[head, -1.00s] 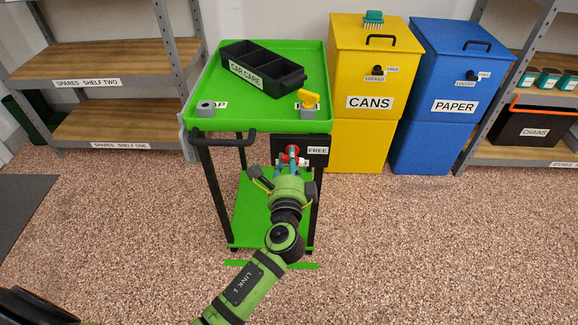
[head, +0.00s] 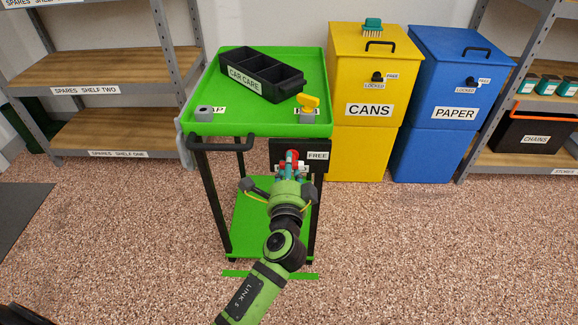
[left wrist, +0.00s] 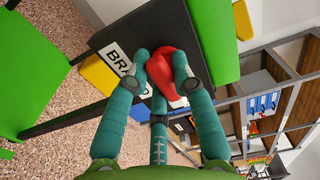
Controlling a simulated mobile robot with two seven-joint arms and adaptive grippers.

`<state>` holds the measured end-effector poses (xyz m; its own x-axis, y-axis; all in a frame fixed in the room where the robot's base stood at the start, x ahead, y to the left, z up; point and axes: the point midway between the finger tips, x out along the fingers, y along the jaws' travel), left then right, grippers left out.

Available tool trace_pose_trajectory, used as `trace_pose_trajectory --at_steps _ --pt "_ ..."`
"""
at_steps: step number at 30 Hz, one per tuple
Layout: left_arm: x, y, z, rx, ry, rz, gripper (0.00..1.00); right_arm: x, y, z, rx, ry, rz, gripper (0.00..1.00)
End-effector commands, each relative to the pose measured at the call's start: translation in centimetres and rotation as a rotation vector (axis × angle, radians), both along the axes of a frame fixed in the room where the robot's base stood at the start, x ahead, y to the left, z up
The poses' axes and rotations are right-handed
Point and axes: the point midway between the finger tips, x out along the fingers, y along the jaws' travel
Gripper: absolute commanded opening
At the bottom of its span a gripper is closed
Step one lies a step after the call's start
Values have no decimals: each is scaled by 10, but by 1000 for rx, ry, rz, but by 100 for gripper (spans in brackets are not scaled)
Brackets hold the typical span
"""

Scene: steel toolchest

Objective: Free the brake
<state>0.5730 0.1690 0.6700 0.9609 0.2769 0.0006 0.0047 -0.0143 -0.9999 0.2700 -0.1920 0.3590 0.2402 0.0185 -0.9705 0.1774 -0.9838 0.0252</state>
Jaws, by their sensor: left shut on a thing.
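The green cart (head: 322,128) stands ahead of me. A black brake panel (head: 284,146) hangs below its top tray, with a white FREE label (head: 317,155) on its right part. A red brake handle (head: 291,155) sticks out from the panel. My left gripper (head: 290,165) is shut on this handle. In the left wrist view, teal fingers (left wrist: 162,72) hold the red handle (left wrist: 164,68) from both sides. A white label (left wrist: 116,62) reading "BRA" is partly hidden behind a finger. My right gripper is not in view.
The tray carries a black CAR CARE box (head: 262,75), a yellow knob (head: 308,101) and a grey block (head: 204,113). A yellow CANS bin (head: 361,145) and blue PAPER bin (head: 437,150) stand to the right. Shelves (head: 80,131) stand at left. The front floor is clear.

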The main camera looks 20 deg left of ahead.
Motion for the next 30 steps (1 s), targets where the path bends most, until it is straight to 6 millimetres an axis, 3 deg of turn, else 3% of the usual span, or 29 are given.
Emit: trace_pose_trajectory --at_steps 2,3,5,17,20,30 --pt "0 -1 -1 -5 3 -1 0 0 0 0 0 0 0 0" --pt "0 -1 -1 -5 3 -1 33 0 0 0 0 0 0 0" --pt "0 -1 -1 -5 3 -1 51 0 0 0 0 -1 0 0" --pt "-4 -2 -1 -2 2 -1 51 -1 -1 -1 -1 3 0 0" --pt "-16 -5 -2 -1 3 -1 51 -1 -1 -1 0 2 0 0" --pt "-84 -25 -2 -4 6 -1 51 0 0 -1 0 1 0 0"
